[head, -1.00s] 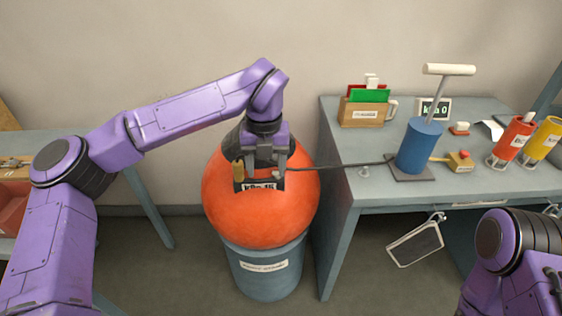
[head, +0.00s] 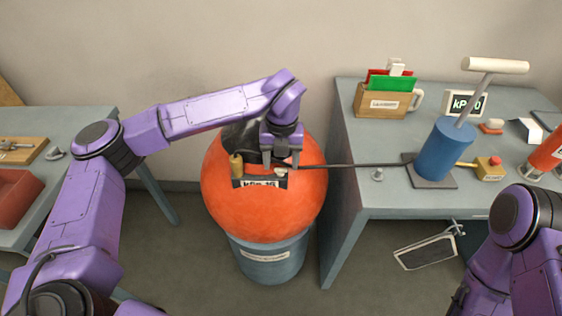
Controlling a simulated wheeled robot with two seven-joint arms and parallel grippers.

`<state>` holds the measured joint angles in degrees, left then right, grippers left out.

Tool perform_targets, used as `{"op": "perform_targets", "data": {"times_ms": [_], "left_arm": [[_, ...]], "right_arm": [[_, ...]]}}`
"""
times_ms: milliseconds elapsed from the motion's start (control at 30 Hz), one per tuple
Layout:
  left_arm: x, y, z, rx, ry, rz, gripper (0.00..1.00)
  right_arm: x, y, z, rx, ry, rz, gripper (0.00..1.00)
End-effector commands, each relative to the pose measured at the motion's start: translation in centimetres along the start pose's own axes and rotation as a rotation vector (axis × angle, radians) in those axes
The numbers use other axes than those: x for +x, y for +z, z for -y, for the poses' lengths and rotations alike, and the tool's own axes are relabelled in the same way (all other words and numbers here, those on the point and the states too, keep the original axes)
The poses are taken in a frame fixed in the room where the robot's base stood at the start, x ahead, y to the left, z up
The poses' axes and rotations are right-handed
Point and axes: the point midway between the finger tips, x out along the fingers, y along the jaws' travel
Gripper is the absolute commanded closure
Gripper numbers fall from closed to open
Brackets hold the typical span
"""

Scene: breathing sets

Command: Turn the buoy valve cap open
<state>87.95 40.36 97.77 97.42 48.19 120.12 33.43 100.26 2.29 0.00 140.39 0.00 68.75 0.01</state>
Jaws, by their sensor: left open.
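The orange buoy (head: 255,215) sits on a blue-grey drum (head: 268,262) in the middle of the head view. On its black top are a brass-coloured fitting (head: 236,166), a small pale cap-like part (head: 281,171) and a dark gauge (head: 262,184) with blurred text. My left gripper (head: 282,160) is open and points down over the right side of the buoy's top, close to the pale part. I cannot tell if it touches it. A dark hose (head: 345,165) runs from there to the blue pump (head: 446,149). My right arm shows at lower right, but its gripper is hidden.
The right table (head: 385,195) carries the pump, a wooden card box (head: 383,105), a display (head: 466,103), a yellow box with a red button (head: 489,168) and an orange canister (head: 547,153). A left table (head: 75,127) holds a wooden board and a red bin (head: 15,197).

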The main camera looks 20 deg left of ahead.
Motion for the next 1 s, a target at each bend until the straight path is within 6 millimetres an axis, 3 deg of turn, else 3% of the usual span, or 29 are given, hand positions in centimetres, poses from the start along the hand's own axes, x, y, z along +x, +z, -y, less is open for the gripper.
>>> {"op": "perform_targets", "data": {"times_ms": [200, 433, 600, 1000], "left_arm": [[2.0, 0.0, -0.1, -0.002, -0.001, 0.000, 0.38], [2.1, 0.0, -0.1, -0.002, -0.001, 0.001, 0.38], [2.1, 0.0, -0.1, -0.002, 0.000, 0.001, 0.94], [2.2, 0.1, -0.1, -0.057, 0.001, 0.003, 0.94]], "right_arm": [[-0.3, -0.1, 0.0, 0.000, 0.000, -0.001, 0.57], [-0.3, -0.1, 0.0, 0.000, 0.000, 0.000, 0.57], [-0.3, -0.1, 0.0, 0.000, 0.000, -0.001, 0.57], [0.2, 0.1, 0.0, 0.000, 0.000, -0.001, 0.57]]}}
